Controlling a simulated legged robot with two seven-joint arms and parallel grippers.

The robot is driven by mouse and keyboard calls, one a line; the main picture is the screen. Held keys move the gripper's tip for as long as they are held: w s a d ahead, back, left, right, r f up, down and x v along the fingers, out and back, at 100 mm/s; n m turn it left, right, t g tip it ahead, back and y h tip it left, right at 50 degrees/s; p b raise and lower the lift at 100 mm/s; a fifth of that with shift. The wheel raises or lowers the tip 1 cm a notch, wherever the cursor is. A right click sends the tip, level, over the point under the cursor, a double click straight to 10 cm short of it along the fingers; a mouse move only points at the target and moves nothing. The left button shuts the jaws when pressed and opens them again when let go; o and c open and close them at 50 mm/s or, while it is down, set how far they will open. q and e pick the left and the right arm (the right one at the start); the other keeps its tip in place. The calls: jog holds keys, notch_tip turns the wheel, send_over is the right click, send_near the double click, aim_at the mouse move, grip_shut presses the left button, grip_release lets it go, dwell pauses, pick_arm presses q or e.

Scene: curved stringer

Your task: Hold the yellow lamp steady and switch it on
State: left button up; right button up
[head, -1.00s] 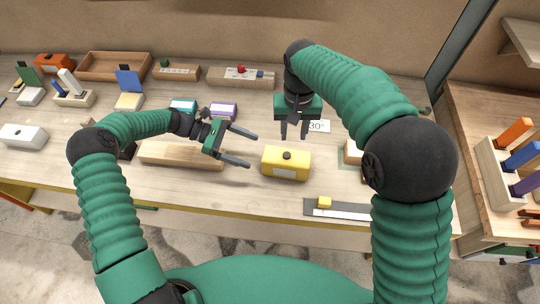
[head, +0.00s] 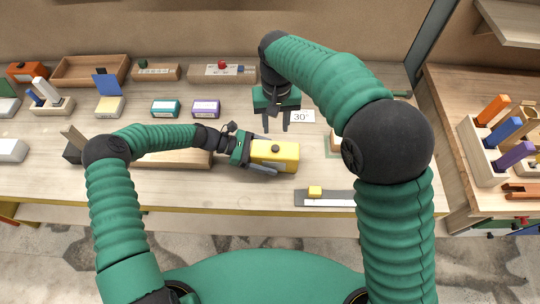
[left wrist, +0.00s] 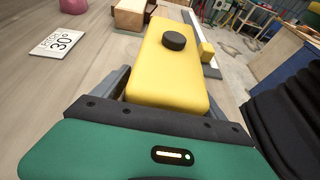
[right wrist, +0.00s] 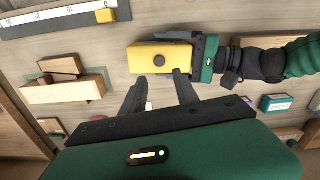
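The yellow lamp (head: 275,155) is a box with a black round knob (head: 275,148) on top, lying near the table's front edge. My left gripper (head: 262,155) has its fingers on either side of the lamp's left end; they look spread, with slight gaps. The left wrist view shows the lamp (left wrist: 168,70) between the fingers, its black knob (left wrist: 174,41) uncovered. The right wrist view also shows the lamp (right wrist: 158,57). My right gripper (head: 276,122) is open and empty, pointing down behind the lamp, apart from it.
A grey strip (head: 330,202) with a small yellow block (head: 315,191) lies right of the lamp. A 30° card (head: 301,117) is beside my right gripper. A purple box (head: 206,108) and a teal box (head: 166,108) stand behind my left arm. A wooden board (head: 180,160) lies left.

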pick_arm(q)
jog(key=shift+a, duration=0.35)
jog(key=c, duration=0.5)
jog(key=shift+c, duration=1.1)
jog(key=shift+d, duration=0.3)
grip_shut()
pick_arm(e)
jog(key=shift+a, duration=0.1)
pick_arm(q)
jog(key=shift+a, duration=0.2)
pick_arm(e)
jog(key=shift+a, duration=0.2)
grip_shut()
jog(key=shift+d, duration=0.1)
